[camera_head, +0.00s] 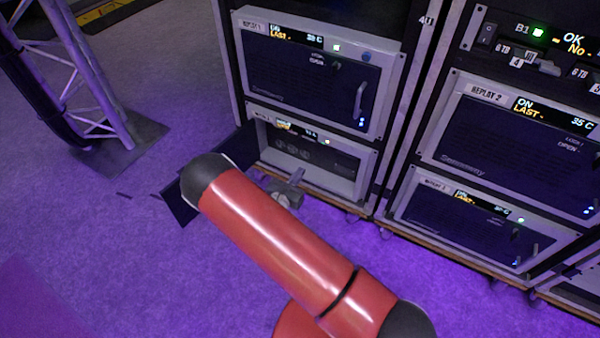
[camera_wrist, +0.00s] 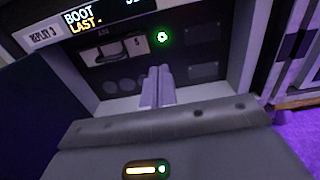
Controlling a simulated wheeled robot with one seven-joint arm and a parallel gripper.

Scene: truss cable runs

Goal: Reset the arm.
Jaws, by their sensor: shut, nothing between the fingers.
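My red arm reaches across the middle of the head view. My gripper (camera_head: 296,177) is small and grey there, in front of the lower unit of the left rack. In the wrist view my gripper (camera_wrist: 157,72) shows its two fingers together, shut and empty. They point at the open front of a unit (camera_wrist: 110,50) labelled REPLAY 3, whose display reads BOOT and LAST. A green light (camera_wrist: 162,37) glows above the fingertips. I cannot tell whether the fingertips touch the unit.
The unit's dark door (camera_head: 236,150) stands open at its left, partly behind my arm. The unit above (camera_head: 310,80) is closed. Another rack (camera_head: 480,210) stands at the right. A truss leg (camera_head: 80,80) stands at the left on a base plate. Purple floor between is mostly clear.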

